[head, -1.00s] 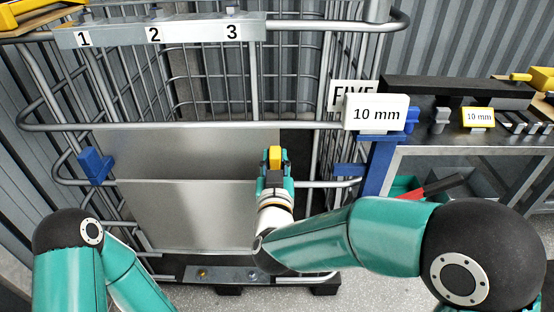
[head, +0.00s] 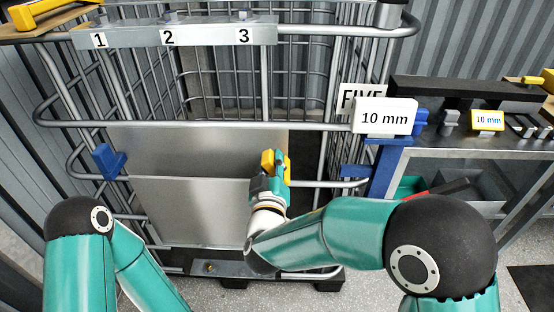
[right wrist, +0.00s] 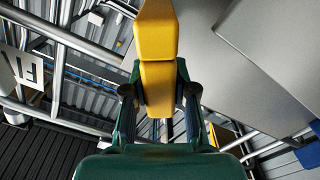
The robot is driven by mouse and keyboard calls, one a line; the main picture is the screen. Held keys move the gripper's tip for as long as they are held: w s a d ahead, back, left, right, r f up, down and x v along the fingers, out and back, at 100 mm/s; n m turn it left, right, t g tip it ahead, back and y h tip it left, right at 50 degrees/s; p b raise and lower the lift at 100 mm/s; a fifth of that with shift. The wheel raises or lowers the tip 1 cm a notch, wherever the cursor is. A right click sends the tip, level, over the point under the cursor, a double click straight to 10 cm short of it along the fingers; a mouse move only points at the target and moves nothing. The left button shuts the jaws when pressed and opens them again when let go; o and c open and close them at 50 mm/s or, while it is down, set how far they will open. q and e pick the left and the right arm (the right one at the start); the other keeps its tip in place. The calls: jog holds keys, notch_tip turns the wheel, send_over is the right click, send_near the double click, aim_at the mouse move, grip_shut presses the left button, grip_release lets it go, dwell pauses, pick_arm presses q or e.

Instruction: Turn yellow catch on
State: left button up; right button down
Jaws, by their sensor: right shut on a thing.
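The yellow catch (head: 267,163) is at the right edge of the grey panel on the wire cage front. My right gripper (head: 273,174) is shut on it. In the right wrist view the yellow catch (right wrist: 157,70) runs up between the two dark fingers of the right gripper (right wrist: 159,95), which press on its sides. Whether the catch touches the panel or a bar behind it is hidden. My left arm shows at the lower left of the head view, but its gripper is out of the picture.
The wire cage has a plate (head: 205,34) numbered 1, 2, 3 on top and a blue catch (head: 108,161) at left. Another blue part (head: 354,171) is at right. A bench with a "10 mm" sign (head: 384,118) stands right of the cage.

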jog(key=shift+a+f+n, duration=0.1)
jog(key=shift+a+n, duration=0.1)
jog(key=shift+n, duration=0.1)
jog(key=c, duration=0.9)
grip_release()
jog(key=shift+s, duration=0.1)
jog(key=s, duration=0.7)
jog(key=shift+s, duration=0.15)
